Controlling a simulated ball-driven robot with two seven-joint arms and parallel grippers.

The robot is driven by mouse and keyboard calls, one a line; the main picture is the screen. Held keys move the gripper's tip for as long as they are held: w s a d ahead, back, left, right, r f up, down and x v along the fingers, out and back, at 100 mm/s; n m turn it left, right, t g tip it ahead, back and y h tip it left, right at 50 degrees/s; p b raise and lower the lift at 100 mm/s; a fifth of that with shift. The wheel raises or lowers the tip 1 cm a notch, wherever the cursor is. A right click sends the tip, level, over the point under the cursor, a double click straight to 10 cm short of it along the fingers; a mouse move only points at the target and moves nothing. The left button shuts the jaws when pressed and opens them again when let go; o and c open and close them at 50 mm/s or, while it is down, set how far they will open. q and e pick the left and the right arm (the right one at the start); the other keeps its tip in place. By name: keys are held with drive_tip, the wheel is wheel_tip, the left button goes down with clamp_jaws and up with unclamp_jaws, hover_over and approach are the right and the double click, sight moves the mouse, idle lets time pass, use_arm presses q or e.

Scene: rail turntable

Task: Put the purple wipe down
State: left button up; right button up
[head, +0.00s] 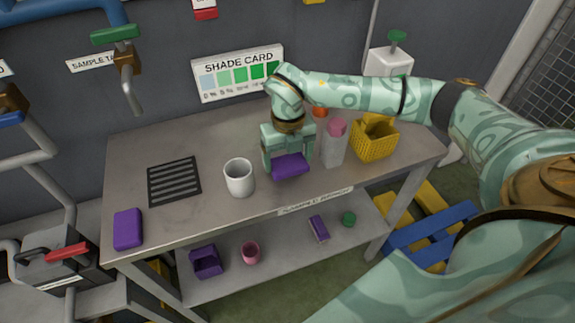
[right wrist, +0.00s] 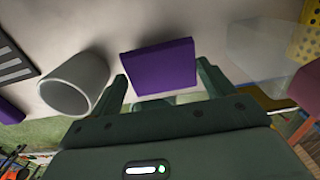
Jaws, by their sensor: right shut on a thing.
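The purple wipe (head: 290,167) is a flat purple block at the middle of the bench, between the fingers of my right gripper (head: 289,160). In the right wrist view the wipe (right wrist: 158,62) sits between the two green fingertips of the gripper (right wrist: 162,82), which is shut on it. The wipe is low over the bench top (head: 215,205); whether its underside touches the top is hidden. My left gripper is not in view.
A white mug (head: 239,178) stands just left of the wipe, and a pale bottle with a pink top (head: 335,145) stands to its right. A yellow basket (head: 374,138) is further right. A black slotted grate (head: 174,180) and another purple block (head: 128,229) lie left.

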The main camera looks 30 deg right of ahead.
sight(288, 161)
drive_tip(key=f, duration=0.3)
drive_tip(key=shift+w+d+f, duration=0.2)
drive_tip(key=shift+w+f, duration=0.05)
drive_tip(key=o, duration=0.8)
drive_tip(key=shift+f+b, duration=0.2)
drive_tip(key=shift+b, duration=0.2)
drive_tip(key=shift+r, duration=0.1)
drive_tip(key=r+p, duration=0.1)
drive_tip(key=r, duration=0.4)
drive_tip(key=r+p, duration=0.1)
drive_tip(key=r, duration=0.4)
drive_tip(key=r+p, duration=0.1)
drive_tip(key=r, duration=0.5)
drive_tip(key=shift+s+d+r, duration=0.1)
drive_tip(key=shift+s+d, duration=0.05)
drive_tip(key=shift+s, duration=0.2)
